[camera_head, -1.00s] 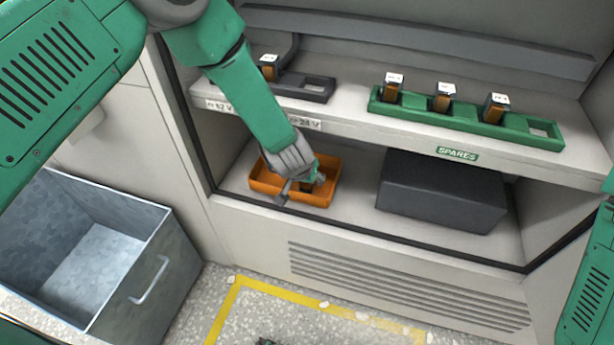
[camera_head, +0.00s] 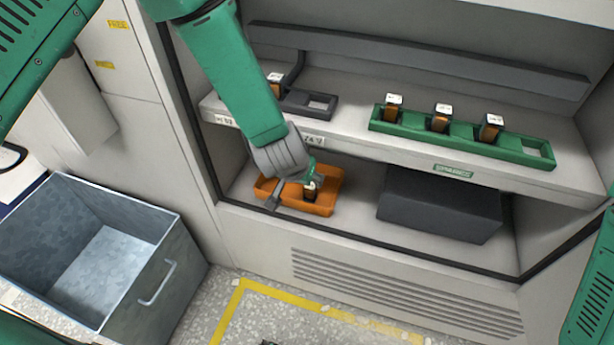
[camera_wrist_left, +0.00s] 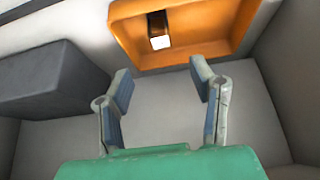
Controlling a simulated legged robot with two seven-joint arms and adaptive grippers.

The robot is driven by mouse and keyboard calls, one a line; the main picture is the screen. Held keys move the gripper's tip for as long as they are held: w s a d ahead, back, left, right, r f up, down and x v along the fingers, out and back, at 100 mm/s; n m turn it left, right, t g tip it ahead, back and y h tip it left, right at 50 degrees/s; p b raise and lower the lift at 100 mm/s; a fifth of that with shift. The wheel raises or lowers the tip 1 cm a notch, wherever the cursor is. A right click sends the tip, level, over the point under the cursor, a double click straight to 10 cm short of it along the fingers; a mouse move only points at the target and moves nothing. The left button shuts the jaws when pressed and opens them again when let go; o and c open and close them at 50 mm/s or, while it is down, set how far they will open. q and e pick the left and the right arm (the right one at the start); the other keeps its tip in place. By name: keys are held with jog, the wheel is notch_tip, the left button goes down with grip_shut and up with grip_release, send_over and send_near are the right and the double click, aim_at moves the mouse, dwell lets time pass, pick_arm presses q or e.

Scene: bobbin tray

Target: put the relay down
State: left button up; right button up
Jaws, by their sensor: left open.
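The relay (camera_head: 310,191), a small dark block with a white label face, is in the orange tray (camera_head: 331,188) on the cabinet's lower shelf. My left gripper (camera_head: 293,188) is at the tray and partly covers it and the relay in the head view. In the left wrist view, the relay (camera_wrist_left: 159,30) stands in the orange tray (camera_wrist_left: 195,52), beyond the fingertips. My left gripper (camera_wrist_left: 163,78) is open there, with nothing between its fingers and a gap to the relay. My right gripper is not in view; only part of the right arm shows at the right edge.
A dark box (camera_head: 440,208) stands right of the tray. The upper shelf above holds a green spares rack (camera_head: 400,126) with several relays and a grey rack (camera_head: 293,101) with one relay. A metal bin (camera_head: 140,290) stands at the lower left.

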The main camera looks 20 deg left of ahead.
pick_arm(q)
jog(key=shift+s+r, duration=0.25)
jog(key=shift+r, duration=0.1)
jog(key=s+a+f+g, duration=0.1)
jog(key=s+a+f, duration=0.2)
jog(key=s, duration=0.7)
jog(key=s+a+f+g, duration=0.2)
jog(key=s+a+f, duration=0.2)
jog(key=s, duration=0.6)
jog(key=s+a+f+g, duration=0.2)
jog(key=s+a, duration=0.3)
jog(key=s, duration=0.5)
jog(key=shift+s+a+f, duration=0.3)
jog(key=shift+a+f, duration=0.1)
jog(key=shift+f, duration=0.35)
notch_tip(320, 180, up, 6)
jog(key=p, duration=0.6)
